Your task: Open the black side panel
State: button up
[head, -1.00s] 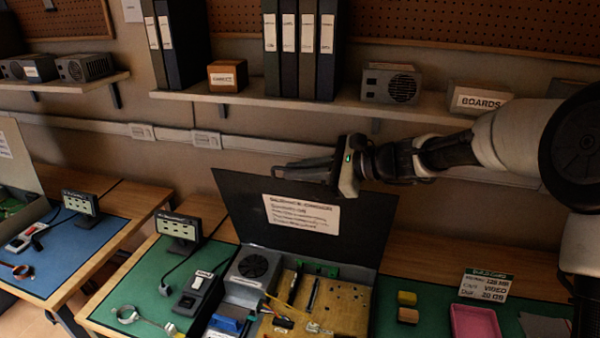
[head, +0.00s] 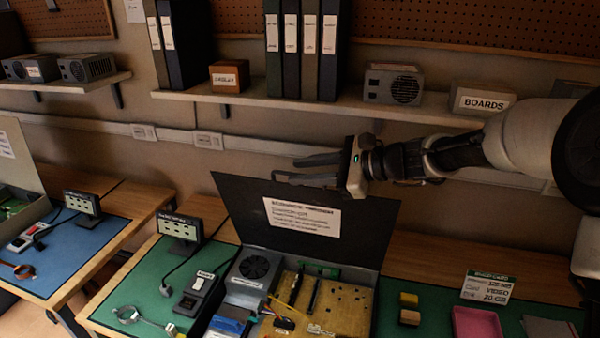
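The black side panel (head: 255,215) stands raised and tilted back at the rear of an open computer case (head: 345,290). A white printed label is on its inner face. The case's inside shows, with a fan unit, a yellow-brown board and cables. My gripper (head: 290,171) is just above the panel's upper edge, pointing left. Its two fingers are apart, with nothing visible between them. I cannot tell whether the lower finger touches the panel.
A shelf (head: 240,98) with binders, a grey power supply (head: 392,84) and a boards box (head: 481,101) runs behind. A small display (head: 179,228) stands left of the case. A pink tray (head: 476,328) and small blocks lie to the right. Another workbench stands at left.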

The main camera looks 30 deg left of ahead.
jog(key=b+v, duration=0.1)
jog(key=v, duration=1.5)
jog(key=shift+d, duration=0.15)
